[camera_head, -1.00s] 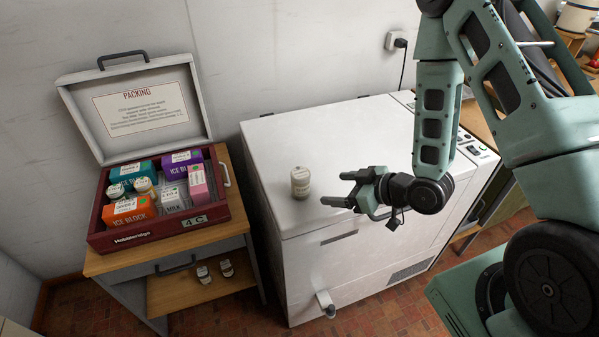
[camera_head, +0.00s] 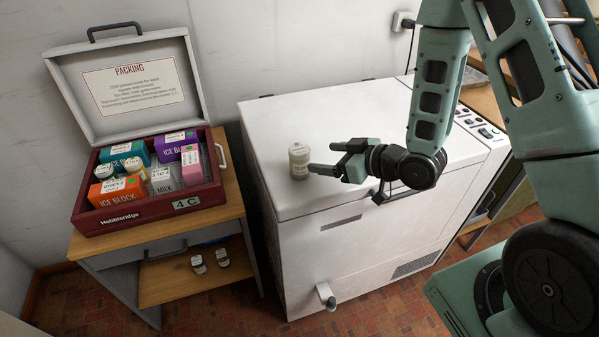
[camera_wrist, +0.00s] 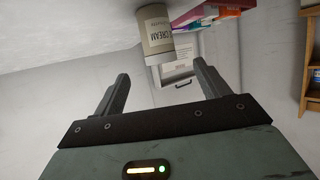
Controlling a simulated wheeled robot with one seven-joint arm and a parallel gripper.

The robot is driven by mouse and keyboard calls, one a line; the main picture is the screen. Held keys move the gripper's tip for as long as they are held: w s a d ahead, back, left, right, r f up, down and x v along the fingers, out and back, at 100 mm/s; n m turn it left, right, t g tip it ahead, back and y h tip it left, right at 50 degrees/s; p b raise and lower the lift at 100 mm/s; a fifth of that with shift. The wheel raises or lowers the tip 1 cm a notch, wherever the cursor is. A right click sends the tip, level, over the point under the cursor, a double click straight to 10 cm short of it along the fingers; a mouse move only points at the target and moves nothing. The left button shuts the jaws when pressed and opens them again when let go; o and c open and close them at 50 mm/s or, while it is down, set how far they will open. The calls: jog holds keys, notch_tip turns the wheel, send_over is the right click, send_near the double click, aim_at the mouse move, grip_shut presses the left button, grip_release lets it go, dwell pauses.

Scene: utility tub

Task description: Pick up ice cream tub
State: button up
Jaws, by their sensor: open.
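The ice cream tub (camera_head: 299,160) is a small cream-white cylinder with a pale lid, standing upright on the white chest freezer's lid (camera_head: 345,115) near its front left. In the wrist view the tub (camera_wrist: 155,32) shows at the top, with "CREAM" lettering on its label, beyond and between the fingers. My gripper (camera_head: 322,158) is open and empty, just right of the tub in the head view, its fingers pointing left toward it. The gripper (camera_wrist: 161,85) also shows in the wrist view with its fingers spread. I cannot tell whether a fingertip touches the tub.
A dark red packing case (camera_head: 150,215) with a raised lid stands on a wooden-topped cabinet at left, filled with ice blocks and cartons. Two small jars (camera_head: 210,262) stand on the shelf below. The freezer lid around the tub is clear.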

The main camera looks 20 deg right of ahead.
aim_at(308, 156)
jog(key=shift+f+b+x, duration=0.25)
jog(key=shift+b+x, duration=1.7)
jog(key=shift+b, duration=2.85)
jog(key=shift+w+a+r, duration=0.15)
jog(key=shift+a, duration=0.1)
jog(key=shift+p+x, duration=0.7)
jog(key=shift+x, duration=2.75)
jog(key=shift+d, duration=0.1)
jog(key=c, duration=1.2)
jog(key=shift+o, duration=0.2)
